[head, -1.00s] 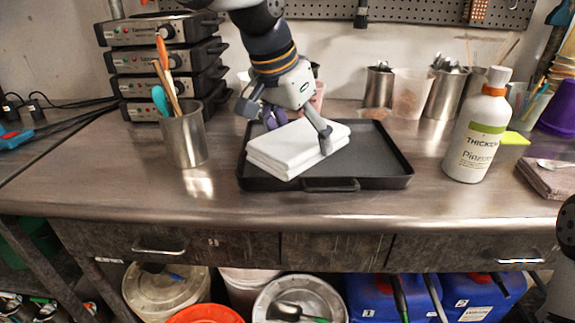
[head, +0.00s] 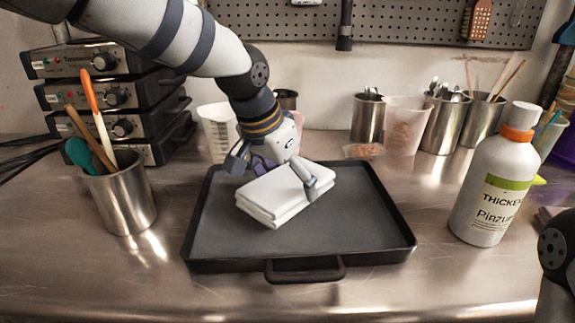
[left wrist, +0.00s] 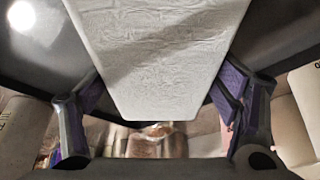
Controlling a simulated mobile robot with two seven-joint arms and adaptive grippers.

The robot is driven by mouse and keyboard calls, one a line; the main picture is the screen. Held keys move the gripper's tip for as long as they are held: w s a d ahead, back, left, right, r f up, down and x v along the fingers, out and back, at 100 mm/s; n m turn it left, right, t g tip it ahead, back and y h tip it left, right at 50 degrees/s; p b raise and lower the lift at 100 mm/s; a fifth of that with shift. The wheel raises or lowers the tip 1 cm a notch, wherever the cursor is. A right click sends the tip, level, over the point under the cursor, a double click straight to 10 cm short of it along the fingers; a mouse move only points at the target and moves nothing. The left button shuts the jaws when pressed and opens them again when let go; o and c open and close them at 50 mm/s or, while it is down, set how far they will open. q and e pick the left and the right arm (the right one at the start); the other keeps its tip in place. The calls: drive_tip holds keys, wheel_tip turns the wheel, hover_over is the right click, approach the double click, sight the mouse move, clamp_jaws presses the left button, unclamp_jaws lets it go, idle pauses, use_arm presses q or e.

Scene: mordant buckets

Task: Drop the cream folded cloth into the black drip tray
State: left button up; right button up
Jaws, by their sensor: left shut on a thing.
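The cream folded cloth (head: 285,193) is a pale, layered rectangular stack. My left gripper (head: 275,178) is shut on it, one finger at each side. In the left wrist view the cloth (left wrist: 160,60) fills the space between the two fingers. The black drip tray (head: 303,272) is a shallow rectangle with a front handle. I cannot tell whether the cloth touches the floor. My right gripper is not in view.
A steel cup of tools (head: 122,200) stands left of the tray, and a white thickener bottle (head: 490,185) stands right of it. Stacked black devices (head: 95,95) are at the back left. Steel cups and a plastic beaker (head: 405,125) line the back. The front bench is clear.

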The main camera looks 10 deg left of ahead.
use_arm(q)
drive_tip(key=o, duration=1.1)
drive_tip(key=shift+r, duration=0.1)
drive_tip(key=v, duration=1.2)
drive_tip(key=shift+a, duration=0.1)
